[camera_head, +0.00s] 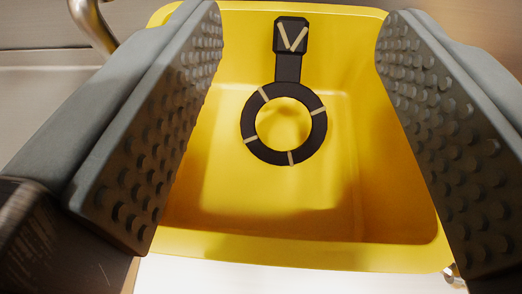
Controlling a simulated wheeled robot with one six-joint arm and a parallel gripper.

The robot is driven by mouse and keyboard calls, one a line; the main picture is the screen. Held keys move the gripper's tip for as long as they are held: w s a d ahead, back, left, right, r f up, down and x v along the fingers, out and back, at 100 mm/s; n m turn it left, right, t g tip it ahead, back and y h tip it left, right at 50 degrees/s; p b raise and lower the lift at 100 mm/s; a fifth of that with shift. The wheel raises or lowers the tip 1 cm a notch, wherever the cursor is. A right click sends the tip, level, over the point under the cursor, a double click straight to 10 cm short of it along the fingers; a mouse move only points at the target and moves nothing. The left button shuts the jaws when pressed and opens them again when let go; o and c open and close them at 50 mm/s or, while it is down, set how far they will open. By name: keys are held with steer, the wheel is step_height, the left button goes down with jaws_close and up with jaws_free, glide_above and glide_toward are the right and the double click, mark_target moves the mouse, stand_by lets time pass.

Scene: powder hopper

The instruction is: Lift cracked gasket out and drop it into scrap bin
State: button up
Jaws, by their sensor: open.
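A black ring-shaped gasket (252,130) with a tab at its far end shows inside the yellow bin (300,252). Pale lines cross its ring in several places, and a pale V-shaped mark is on the tab. My gripper (300,45) is open, with one grey studded finger on each side of the picture. The gasket is between the fingers in the picture and neither finger touches it. I cannot tell whether it rests on the bin floor or hangs above it. Nothing is between the fingertips that looks held.
The yellow bin's walls rise around the gasket, and its near rim crosses the lower picture. A curved metal pipe or handle (92,25) stands at the upper left. A pale surface (290,280) lies below the near rim. A small metal part (453,273) shows at the lower right.

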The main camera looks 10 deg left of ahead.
steer(key=v, duration=1.4)
steer(key=shift+s, duration=0.1)
steer(key=w+a+r+t+h, duration=0.1)
steer(key=w+a+r+h, duration=0.25)
steer(key=a+r, duration=0.7)
steer(key=w+a+r+t+h, duration=0.15)
steer(key=w+a+r, duration=0.4)
steer(key=r, duration=0.85)
steer(key=s+a+r+y, duration=0.1)
steer(key=s+a+r, duration=0.3)
steer(key=s+a, duration=0.2)
steer(key=s+a+r+y, duration=0.1)
steer(key=s+a+r, duration=0.4)
steer(key=a, duration=0.5)
steer(key=s+a+r+m+y, duration=0.1)
steer(key=s+a+r, duration=0.4)
steer(key=s+a, duration=0.3)
steer(key=shift+a+y, duration=0.3)
